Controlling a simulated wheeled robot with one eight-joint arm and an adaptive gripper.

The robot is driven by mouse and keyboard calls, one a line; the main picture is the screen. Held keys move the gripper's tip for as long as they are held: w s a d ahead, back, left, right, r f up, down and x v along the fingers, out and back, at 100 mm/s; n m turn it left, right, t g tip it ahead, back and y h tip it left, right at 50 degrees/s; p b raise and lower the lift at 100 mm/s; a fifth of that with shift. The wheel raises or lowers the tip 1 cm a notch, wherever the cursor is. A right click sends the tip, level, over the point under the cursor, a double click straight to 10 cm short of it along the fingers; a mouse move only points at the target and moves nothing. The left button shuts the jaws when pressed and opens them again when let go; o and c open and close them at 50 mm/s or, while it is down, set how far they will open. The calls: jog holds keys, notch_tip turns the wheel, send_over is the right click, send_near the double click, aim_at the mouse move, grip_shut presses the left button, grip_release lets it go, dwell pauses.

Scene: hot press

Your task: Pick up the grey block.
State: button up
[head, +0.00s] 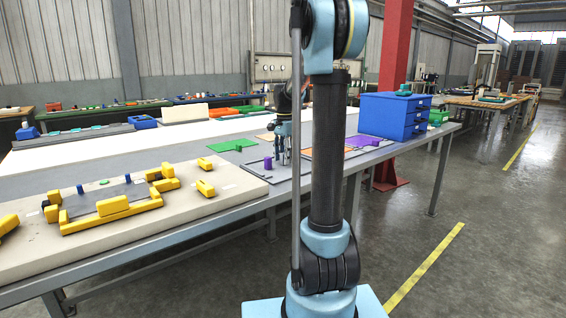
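My gripper (281,157) points down low over a grey area (258,171) of the long table, right of the beige board. It is small and partly merged with the background, so I cannot tell whether its fingers are open or shut, or whether anything is between them. A grey block cannot be made out clearly; one near the fingertips could be hidden by the gripper or by my arm. A small purple cylinder (268,163) stands just left of the fingers.
Yellow fixture parts (110,213) sit on the beige board (40,250). A purple mat (357,152) and a blue drawer box (392,116) are to the right. The floor right of the table is clear.

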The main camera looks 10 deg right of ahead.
jog(key=c, duration=0.9)
